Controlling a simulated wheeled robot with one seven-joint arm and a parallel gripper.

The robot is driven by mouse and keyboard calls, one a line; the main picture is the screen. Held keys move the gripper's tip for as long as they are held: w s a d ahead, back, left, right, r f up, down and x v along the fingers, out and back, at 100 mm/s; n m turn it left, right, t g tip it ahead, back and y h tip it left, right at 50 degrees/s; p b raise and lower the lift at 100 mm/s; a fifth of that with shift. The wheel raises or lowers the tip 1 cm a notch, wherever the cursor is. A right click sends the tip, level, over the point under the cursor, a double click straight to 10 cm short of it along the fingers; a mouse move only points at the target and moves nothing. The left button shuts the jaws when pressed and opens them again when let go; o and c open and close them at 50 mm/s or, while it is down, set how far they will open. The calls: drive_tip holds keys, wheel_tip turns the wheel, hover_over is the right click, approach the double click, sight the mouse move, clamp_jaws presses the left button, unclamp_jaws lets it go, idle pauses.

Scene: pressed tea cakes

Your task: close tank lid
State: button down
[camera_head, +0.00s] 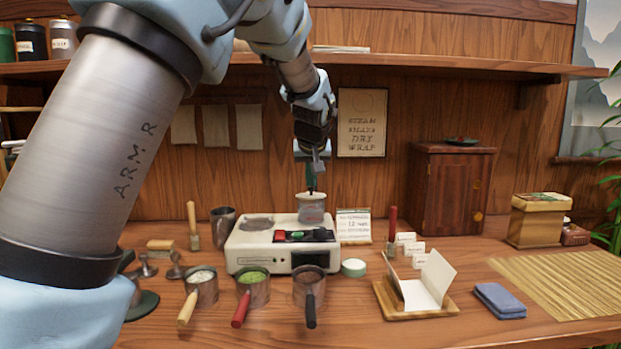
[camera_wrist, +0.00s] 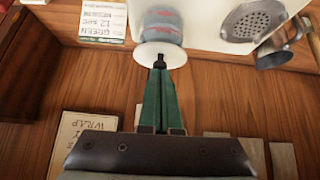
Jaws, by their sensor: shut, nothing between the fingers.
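The clear tank (camera_head: 311,212) with reddish marks stands at the back right of the cream steamer (camera_head: 262,246). It also shows in the wrist view (camera_wrist: 161,28). Its pale round lid (camera_wrist: 150,52) with a dark knob lies across the tank's mouth. Whether the lid is fully seated I cannot tell. My gripper (camera_head: 311,190) reaches down from above, its green fingers together and empty. In the wrist view the fingertips (camera_wrist: 159,68) are at the knob; contact is unclear.
Three handled pots (camera_head: 253,288) stand before the steamer. A metal cup (camera_head: 223,226) is at its left and a card (camera_head: 353,226) at its right. The wooden wall and a shelf (camera_head: 440,66) are close behind and above.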

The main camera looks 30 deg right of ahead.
drive_tip(key=shift+s+a+f+b, duration=0.15)
drive_tip(key=shift+s+f+b, duration=0.25)
drive_tip(key=shift+f, duration=0.1)
idle(0.5)
